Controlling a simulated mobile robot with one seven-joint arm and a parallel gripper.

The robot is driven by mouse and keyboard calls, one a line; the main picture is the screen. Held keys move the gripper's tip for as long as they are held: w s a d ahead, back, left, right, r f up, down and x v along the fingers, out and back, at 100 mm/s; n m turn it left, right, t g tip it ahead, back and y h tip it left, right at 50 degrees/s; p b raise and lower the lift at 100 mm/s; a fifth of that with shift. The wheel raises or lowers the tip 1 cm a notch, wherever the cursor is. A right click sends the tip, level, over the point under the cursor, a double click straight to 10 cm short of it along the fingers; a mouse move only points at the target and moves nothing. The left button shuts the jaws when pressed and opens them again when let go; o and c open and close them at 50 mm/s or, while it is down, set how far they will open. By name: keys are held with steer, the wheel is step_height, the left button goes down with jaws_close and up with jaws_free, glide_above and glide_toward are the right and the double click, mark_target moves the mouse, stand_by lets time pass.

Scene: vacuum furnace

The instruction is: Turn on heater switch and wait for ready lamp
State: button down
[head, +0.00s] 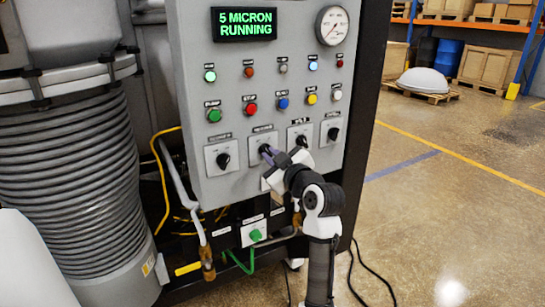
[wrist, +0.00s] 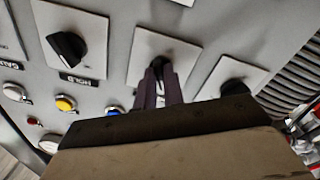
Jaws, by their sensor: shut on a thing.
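The grey control panel (head: 190,165) carries a row of black rotary switches on white plates. My gripper (head: 267,152) is at the second switch from the left (head: 264,147), its fingers shut on the knob. In the wrist view the dark fingers (wrist: 160,82) close around this switch's black knob (wrist: 161,62), which they partly hide. The switch labels are too small to read, so I cannot tell which is the heater switch. Small lamps (head: 283,68) form the top row; the leftmost (head: 210,76) looks lit pale green. I cannot tell which is the ready lamp.
The display (head: 245,24) reads "5 MICRON RUNNING". A round gauge (head: 332,26) is at the panel's upper right. Coloured buttons (head: 251,108) sit above the switches. Neighbouring knobs (head: 223,160) and (head: 301,141) flank my gripper. A ribbed grey column (head: 65,180) stands left; open floor lies right.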

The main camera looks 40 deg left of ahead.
steer(key=shift+m, duration=0.3)
steer(key=m+p, duration=0.2)
steer(key=m, duration=0.3)
steer(key=shift+s, duration=0.1)
steer(key=m+p, duration=0.3)
steer(key=m, duration=0.3)
steer(key=shift+s+p, duration=0.1)
steer(key=shift+p, duration=0.25)
steer(key=shift+m, duration=0.4)
steer(key=c, duration=1.5)
jaws_free()
steer(key=b+v, duration=0.3)
steer(key=v, duration=1)
steer(key=shift+s+d, duration=0.2)
steer(key=shift+d, duration=0.15)
